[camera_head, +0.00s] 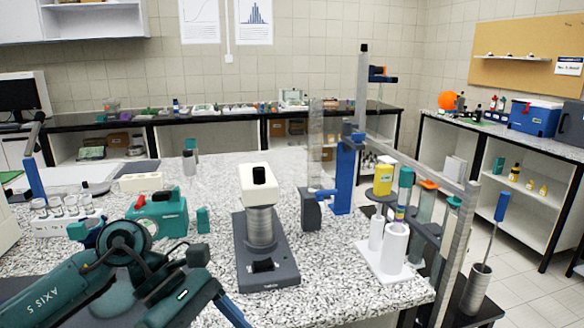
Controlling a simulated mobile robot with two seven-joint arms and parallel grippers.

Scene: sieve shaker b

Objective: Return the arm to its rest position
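My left arm, teal and black, comes in from the lower left over the speckled bench (330,270). Its gripper is not clearly visible among the arm links at the bottom edge, so whether it is open or shut, or holds anything, cannot be told. My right arm and gripper are not in view. The sieve shaker (262,235) stands upright to the right of my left arm. It has a dark base, a grey ringed column and a white top with a dark opening. A gap of bench shows between the arm and the shaker's column.
A teal device (160,212) and a rack of small jars (65,215) stand behind my arm. A blue-and-metal stand (345,175) rises behind the shaker. White cylinders (394,245) stand on a white plate at the right. Bench between shaker and plate is clear.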

